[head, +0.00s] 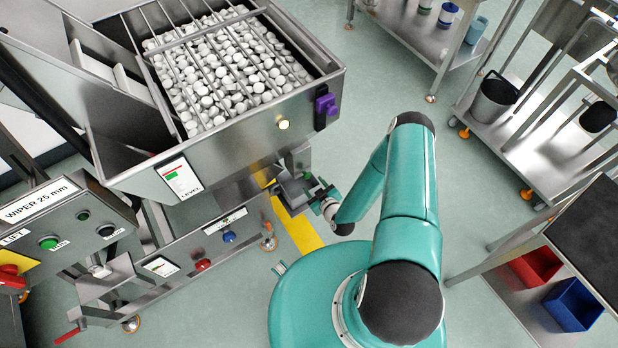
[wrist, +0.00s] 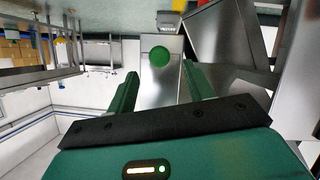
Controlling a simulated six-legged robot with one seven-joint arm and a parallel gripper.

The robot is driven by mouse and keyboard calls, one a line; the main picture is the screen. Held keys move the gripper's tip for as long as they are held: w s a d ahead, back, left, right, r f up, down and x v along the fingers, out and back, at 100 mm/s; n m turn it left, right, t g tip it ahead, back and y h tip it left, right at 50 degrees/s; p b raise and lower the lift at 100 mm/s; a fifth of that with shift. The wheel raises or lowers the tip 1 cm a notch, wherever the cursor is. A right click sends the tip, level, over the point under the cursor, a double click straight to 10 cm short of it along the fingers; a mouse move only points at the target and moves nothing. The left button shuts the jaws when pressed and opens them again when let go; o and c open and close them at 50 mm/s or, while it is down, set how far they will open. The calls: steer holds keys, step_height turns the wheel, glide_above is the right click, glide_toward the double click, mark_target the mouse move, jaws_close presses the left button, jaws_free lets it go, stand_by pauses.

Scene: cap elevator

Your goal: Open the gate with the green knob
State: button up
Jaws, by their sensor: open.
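The round green knob (wrist: 160,57) shows in the wrist view on an upright grey metal plate (wrist: 158,92), which looks like the gate. My gripper (wrist: 159,72) is open, and its two green fingers stand on either side of the knob in the picture. A gap shows between the knob and each finger; I cannot tell how deep the fingers reach. In the head view my gripper (head: 323,196) is low beside the chute (head: 293,192) under the hopper.
The steel hopper (head: 250,125) full of white caps stands above my gripper. A purple part (head: 326,106) sticks out at its corner. A lower rail carries a blue button (head: 229,237) and a red button (head: 203,265). Carts stand at right; floor between is open.

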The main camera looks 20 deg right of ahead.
mark_target(308, 177)
steer(key=x, duration=0.5)
steer(key=shift+w+f, duration=0.1)
steer(key=shift+w, duration=0.15)
jaws_close()
steer(key=s, duration=0.2)
steer(key=s+d, duration=0.2)
steer(key=s, duration=0.1)
steer(key=shift+s, duration=0.35)
jaws_free()
